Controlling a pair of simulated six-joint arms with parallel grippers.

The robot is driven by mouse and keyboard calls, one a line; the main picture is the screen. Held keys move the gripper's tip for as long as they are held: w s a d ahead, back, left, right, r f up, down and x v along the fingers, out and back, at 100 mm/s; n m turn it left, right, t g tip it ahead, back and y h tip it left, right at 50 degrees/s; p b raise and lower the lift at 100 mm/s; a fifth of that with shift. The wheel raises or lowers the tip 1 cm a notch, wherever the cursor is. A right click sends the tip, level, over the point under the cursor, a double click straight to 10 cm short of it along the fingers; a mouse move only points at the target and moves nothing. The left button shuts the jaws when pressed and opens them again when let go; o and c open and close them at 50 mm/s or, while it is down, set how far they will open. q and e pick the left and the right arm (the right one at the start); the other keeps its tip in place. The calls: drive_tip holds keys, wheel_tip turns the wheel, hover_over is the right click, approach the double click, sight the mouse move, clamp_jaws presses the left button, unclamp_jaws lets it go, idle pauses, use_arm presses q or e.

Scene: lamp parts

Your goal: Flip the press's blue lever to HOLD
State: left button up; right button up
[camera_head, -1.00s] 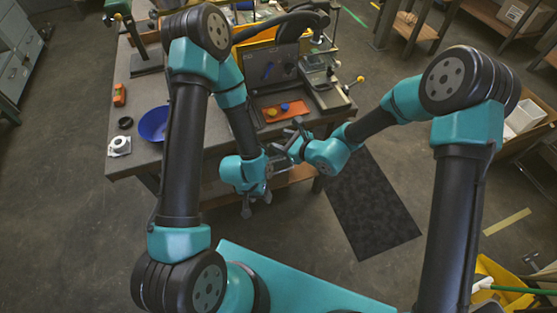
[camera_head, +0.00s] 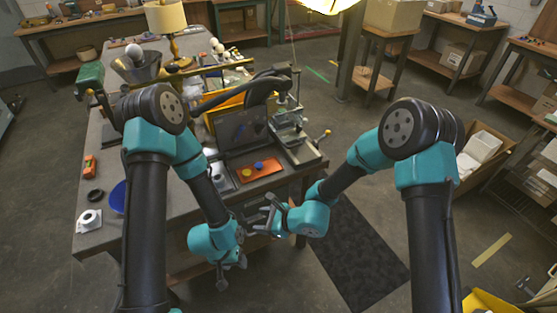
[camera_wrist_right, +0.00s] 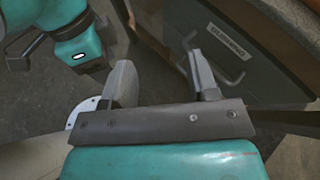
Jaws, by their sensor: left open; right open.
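The grey press (camera_head: 291,128) stands on the workbench near its right end, with a yellow-knobbed handle (camera_head: 327,132) at its right. I cannot make out its blue lever or any HOLD mark at this size. My right gripper (camera_head: 262,216) is open and empty in front of the bench's front edge, apart from the press. In the right wrist view its two fingers (camera_wrist_right: 163,80) are spread with nothing between them. My left gripper (camera_head: 232,273) is open and empty, lower and also in front of the bench.
A blue bowl (camera_head: 117,197), a white roll (camera_head: 89,220) and a lamp (camera_head: 168,22) are on the bench (camera_head: 100,165). A dark mat (camera_head: 350,255) lies on the floor.

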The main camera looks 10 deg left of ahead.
drive_tip(key=s+d+f+n+h, duration=0.2)
drive_tip(key=s+d+f+n, duration=0.1)
drive_tip(key=d, duration=0.9)
drive_tip(key=s+d+f+n+h, duration=0.3)
drive_tip(key=d+f+n, duration=0.2)
drive_tip(key=d, duration=0.7)
drive_tip(key=s+d+f+n+h, duration=0.3)
drive_tip(key=d+n, duration=0.5)
drive_tip(key=d, duration=0.5)
drive_tip(key=shift+s+f+g, duration=0.4)
drive_tip(key=shift+s+f, duration=0.2)
drive_tip(key=shift+f, duration=0.35)
